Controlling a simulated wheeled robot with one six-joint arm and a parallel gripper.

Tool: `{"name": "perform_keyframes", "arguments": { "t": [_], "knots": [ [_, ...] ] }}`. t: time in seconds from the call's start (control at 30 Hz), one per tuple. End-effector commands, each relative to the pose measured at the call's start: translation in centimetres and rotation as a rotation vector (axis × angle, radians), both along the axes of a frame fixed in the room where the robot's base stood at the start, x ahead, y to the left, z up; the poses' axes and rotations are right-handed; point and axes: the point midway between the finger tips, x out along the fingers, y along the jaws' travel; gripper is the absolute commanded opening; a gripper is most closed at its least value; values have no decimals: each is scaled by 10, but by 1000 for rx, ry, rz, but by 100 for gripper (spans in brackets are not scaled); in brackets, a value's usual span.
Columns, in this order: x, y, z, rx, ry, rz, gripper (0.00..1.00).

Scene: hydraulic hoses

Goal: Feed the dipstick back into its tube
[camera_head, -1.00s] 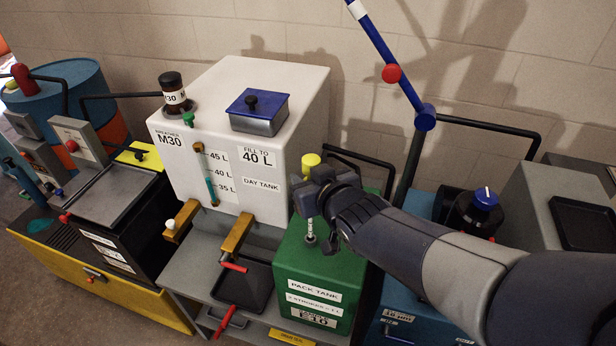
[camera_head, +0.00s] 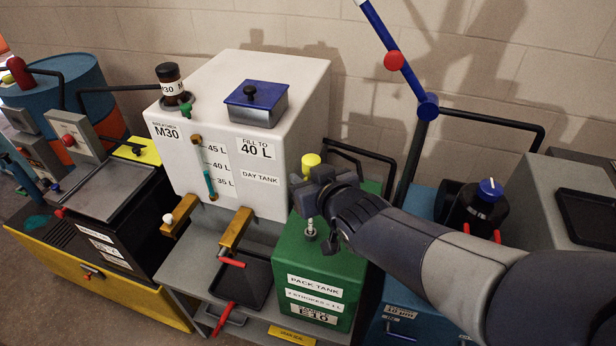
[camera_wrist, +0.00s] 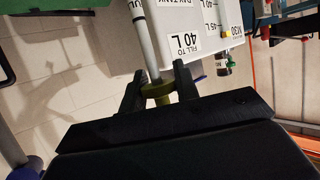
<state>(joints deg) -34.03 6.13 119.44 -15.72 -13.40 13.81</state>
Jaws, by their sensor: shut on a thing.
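My gripper (camera_head: 312,192) is shut on the dipstick's yellow knob (camera_head: 311,161), above the green pack tank (camera_head: 296,258). In the wrist view the knob (camera_wrist: 157,91) sits between my two fingers. The dipstick's pale rod (camera_wrist: 141,32) runs from it to the top edge of that view. In the head view the metal tube mouth (camera_head: 311,234) on the tank's top lies just below my gripper. The rod looks roughly upright and in line with the tube. I cannot tell how far its tip is inside, as my gripper hides part of it.
The white day tank (camera_head: 217,90) stands left of my gripper, with a blue-lidded box (camera_head: 258,104) on top. A blue lever (camera_head: 390,50) with a red ball rises behind to the right. Black pipes (camera_head: 372,155) run behind the green tank.

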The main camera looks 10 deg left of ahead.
Motion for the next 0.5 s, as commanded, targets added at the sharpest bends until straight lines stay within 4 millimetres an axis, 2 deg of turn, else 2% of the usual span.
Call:
{"name": "perform_keyframes", "arguments": {
  "t": [0.5],
  "knots": [
    [0, 0, -14, 1, -1, 0, 0]
  ]
}}
